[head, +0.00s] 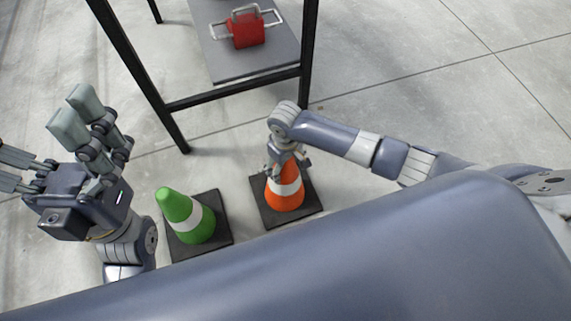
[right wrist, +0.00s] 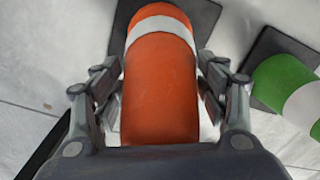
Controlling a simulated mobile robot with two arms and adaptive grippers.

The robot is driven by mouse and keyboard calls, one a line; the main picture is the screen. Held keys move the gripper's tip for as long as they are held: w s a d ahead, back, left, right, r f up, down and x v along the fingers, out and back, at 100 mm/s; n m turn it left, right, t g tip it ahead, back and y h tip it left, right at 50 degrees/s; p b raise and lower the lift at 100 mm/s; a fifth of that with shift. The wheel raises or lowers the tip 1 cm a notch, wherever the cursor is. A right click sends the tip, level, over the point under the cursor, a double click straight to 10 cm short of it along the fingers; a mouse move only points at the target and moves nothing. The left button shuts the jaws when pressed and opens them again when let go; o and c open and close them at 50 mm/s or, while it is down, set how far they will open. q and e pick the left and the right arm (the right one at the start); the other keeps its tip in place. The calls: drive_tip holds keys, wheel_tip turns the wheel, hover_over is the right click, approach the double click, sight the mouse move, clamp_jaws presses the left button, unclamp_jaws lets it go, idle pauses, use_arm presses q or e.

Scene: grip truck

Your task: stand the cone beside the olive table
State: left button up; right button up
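An orange cone (head: 286,199) with a white band stands upright on its dark square base on the floor in the head view. My right gripper (head: 287,168) is over its top, fingers spread on either side. In the right wrist view the orange cone (right wrist: 160,85) fills the space between the fingers; small gaps show beside it and firm contact is not clear. A green cone (head: 194,222) stands to its left and shows at the right edge of the wrist view (right wrist: 285,85). My left gripper (head: 42,145) is open and empty at the left. No olive surface shows.
Floor right of the table is clear.

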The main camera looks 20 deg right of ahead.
drive_tip(key=shift+o, duration=1.1)
